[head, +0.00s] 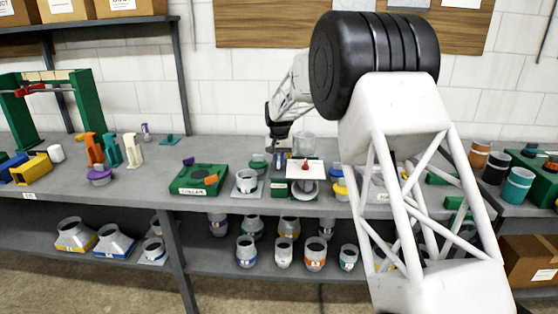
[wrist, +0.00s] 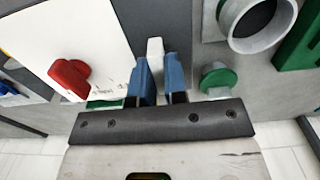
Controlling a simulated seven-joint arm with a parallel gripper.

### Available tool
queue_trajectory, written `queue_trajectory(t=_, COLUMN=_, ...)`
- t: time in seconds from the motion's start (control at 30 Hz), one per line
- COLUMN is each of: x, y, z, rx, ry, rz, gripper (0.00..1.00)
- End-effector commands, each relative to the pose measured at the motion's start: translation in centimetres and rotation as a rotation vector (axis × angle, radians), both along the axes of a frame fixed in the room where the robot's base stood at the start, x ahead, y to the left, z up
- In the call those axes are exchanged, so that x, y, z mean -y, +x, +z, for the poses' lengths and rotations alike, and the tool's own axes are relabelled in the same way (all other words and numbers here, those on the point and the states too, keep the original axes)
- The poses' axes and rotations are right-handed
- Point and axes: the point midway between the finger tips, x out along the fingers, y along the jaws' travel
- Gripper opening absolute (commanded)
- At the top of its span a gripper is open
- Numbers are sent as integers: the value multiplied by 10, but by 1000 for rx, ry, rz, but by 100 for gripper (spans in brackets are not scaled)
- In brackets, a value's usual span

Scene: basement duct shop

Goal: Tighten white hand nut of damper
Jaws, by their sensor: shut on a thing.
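My gripper (wrist: 154,82) has blue fingertips closed on a narrow white piece, which I take to be the white hand nut (wrist: 155,48). Its top end shows between and beyond the fingers. In the head view my gripper (head: 278,150) hangs over the middle of the bench, and the nut is too small or hidden to make out there. Beside the fingers is a white flat plate (wrist: 75,35) with a red knob (wrist: 68,75); in the head view this plate (head: 318,172) lies over a grey round duct piece. I cannot tell how tight the nut is.
A grey ring-shaped duct (wrist: 236,30) and a green round cap (wrist: 217,77) sit close to the fingers. A green box (head: 200,181) stands left on the bench (head: 130,187). Several duct fittings fill the shelf below. My arm covers the right part of the bench.

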Motion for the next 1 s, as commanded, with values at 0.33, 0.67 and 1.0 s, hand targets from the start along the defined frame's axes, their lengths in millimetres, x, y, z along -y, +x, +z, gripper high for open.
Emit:
queue_trajectory(t=0.33, x=0, y=0, z=0, rx=0, ry=0, rz=-14, gripper=0)
queue_trajectory(t=0.67, x=0, y=0, z=0, rx=0, ry=0, rz=-13, gripper=38)
queue_trajectory(t=1.0, x=0, y=0, z=3, rx=1, ry=0, rz=-12, gripper=38)
